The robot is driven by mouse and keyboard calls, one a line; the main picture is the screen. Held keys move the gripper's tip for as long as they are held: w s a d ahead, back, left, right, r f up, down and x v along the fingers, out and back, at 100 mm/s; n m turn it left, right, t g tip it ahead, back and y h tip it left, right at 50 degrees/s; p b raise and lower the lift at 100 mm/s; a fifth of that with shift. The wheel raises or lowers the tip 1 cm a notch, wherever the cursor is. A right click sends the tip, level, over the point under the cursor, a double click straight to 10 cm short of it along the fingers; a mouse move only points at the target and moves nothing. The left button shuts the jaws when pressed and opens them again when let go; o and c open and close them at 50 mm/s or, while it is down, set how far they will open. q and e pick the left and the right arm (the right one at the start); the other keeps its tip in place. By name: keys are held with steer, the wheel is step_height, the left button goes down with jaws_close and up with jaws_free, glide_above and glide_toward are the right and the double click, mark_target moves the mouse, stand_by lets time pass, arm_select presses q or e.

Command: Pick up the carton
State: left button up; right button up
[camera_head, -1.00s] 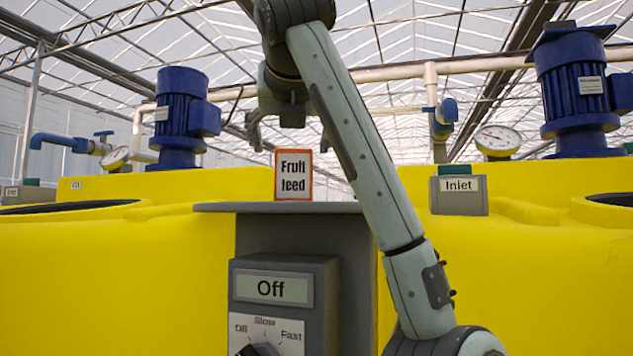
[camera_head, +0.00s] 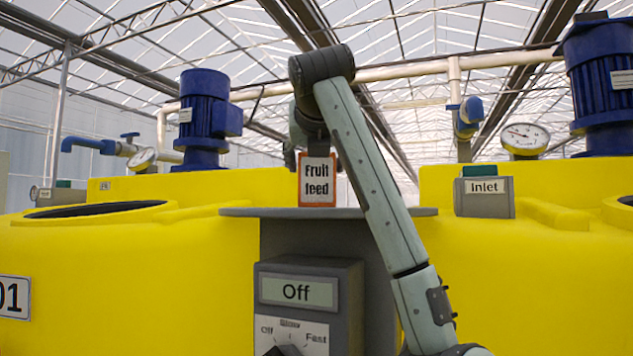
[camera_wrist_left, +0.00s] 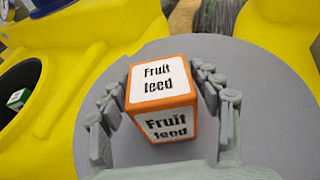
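The carton (camera_head: 317,184) is a small box with white faces, orange edges and "Fruit feed" labels. It stands upright on the grey round-edged shelf (camera_head: 245,212). My left gripper reaches down to it from above and behind the arm link in the head view. In the left wrist view, the gripper's fingers (camera_wrist_left: 160,95) stand on both sides of the carton (camera_wrist_left: 158,82), open, with narrow gaps. Whether any finger touches it is hard to see. In the head view the arm hides the right-hand finger. My right gripper is not in view.
Below the shelf is a grey control box (camera_head: 298,292) reading "Off" with a dial. Yellow tanks (camera_head: 120,245) flank it, with blue motors (camera_head: 207,120) and gauges above. An "Inlet" box (camera_head: 484,197) stands at right. The shelf around the carton is clear.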

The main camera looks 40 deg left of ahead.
arm_select(q)
steer(key=c, duration=1)
steer(key=shift+r, duration=0.1)
steer(key=shift+r, duration=0.5)
step_height(320, 180, up, 8)
steer(key=shift+r+p, duration=0.2)
steer(key=shift+p, duration=0.25)
steer(key=shift+r, duration=0.3)
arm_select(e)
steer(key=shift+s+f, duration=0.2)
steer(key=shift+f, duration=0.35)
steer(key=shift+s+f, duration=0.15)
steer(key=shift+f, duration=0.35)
arm_select(q)
steer(key=shift+s+f, duration=0.1)
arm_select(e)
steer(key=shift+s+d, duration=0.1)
